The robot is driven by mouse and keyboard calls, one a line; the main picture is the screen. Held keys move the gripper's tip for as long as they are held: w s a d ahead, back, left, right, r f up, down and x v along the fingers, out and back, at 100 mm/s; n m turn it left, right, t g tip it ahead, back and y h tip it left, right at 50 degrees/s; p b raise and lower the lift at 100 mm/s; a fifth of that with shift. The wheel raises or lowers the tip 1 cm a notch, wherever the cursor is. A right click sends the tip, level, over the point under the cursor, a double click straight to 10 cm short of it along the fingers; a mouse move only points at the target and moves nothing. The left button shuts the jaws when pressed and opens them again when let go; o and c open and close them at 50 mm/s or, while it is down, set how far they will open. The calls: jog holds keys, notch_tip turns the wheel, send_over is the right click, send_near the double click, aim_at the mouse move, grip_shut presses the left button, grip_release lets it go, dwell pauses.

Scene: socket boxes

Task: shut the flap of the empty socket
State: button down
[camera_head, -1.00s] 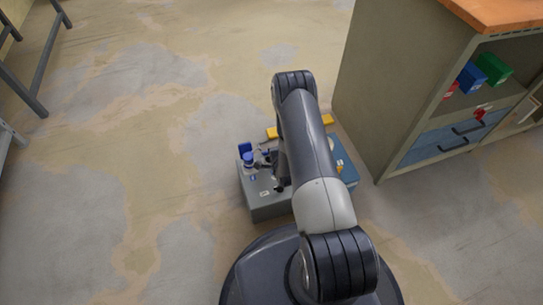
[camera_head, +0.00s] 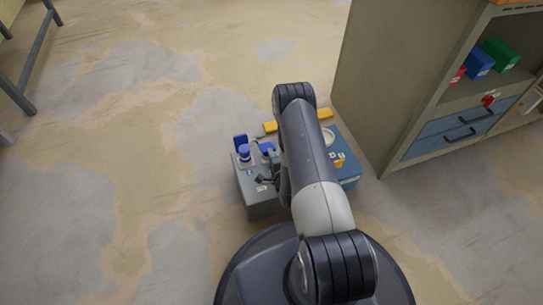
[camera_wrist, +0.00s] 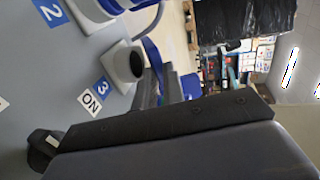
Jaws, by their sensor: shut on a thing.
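The grey socket box (camera_head: 262,203) stands on the floor left of my arm. Socket 3 (camera_wrist: 127,63) is empty, with its dark opening showing beside the label 3 (camera_wrist: 102,86) in the wrist view. Its blue flap (camera_wrist: 191,86) stands open by my gripper (camera_wrist: 160,88), which is shut on it; the contact is partly hidden. In the head view that flap (camera_head: 267,148) stands up, and my gripper (camera_head: 264,181) is mostly hidden by my arm. Socket 2, by the label 2 (camera_wrist: 51,11), has a blue-and-white plug (camera_wrist: 118,5). A blue upright flap (camera_head: 240,141) is behind the plug.
A blue box (camera_head: 350,170) stands right of my arm. Yellow pieces (camera_head: 318,115) lie behind it. A grey cabinet (camera_head: 375,95) stands close on the right. A black knob (camera_wrist: 42,150) is on the panel near an ON label (camera_wrist: 91,101). The floor at left is clear.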

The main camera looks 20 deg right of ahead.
jog(key=c, duration=1.5)
grip_release()
jog(key=p+v, duration=0.3)
jog(key=v, duration=0.8)
jog(key=shift+w, duration=0.15)
